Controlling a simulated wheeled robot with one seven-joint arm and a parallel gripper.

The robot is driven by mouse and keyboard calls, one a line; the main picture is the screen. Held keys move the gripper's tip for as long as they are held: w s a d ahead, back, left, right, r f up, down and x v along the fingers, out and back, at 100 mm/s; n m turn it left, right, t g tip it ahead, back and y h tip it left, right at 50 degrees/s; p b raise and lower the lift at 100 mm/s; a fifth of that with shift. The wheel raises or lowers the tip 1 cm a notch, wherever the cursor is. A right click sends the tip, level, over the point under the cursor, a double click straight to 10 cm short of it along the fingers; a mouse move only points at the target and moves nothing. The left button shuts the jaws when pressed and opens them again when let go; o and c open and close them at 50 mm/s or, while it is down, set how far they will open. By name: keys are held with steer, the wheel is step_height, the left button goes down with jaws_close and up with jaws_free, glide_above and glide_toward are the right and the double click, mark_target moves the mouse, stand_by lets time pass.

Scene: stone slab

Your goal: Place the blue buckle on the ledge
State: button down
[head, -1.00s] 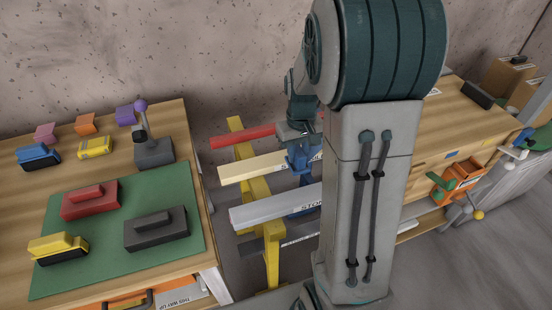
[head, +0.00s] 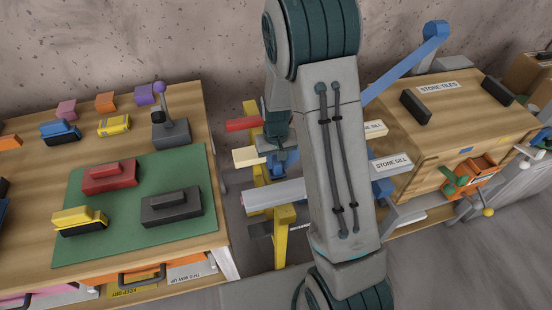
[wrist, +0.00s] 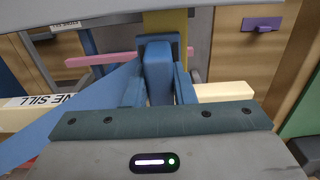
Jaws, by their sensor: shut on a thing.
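My gripper (wrist: 158,72) is shut on a blue block, seemingly the blue buckle (wrist: 157,77), which stands upright between the fingers in the wrist view. In the head view my gripper (head: 280,155) is small and partly hidden by my arm, over the bars of a yellow trestle (head: 284,230). These bars are a red bar (head: 243,124), a cream bar (head: 246,157) and a grey bar (head: 274,193). A label reads "STONE SILL". I cannot tell which surface is the ledge, or whether the held block touches anything.
A long blue bar (head: 408,62) slants behind my arm; it also passes close by my gripper in the wrist view (wrist: 85,112). The left table holds a green mat (head: 125,222), several coloured blocks and a purple-knobbed lever (head: 170,130). A wooden cabinet (head: 405,150) stands right.

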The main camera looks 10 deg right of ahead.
steer(key=shift+f, duration=0.1)
steer(key=c, duration=1.6)
jaws_free()
steer(key=shift+f, duration=0.1)
steer(key=o, duration=0.4)
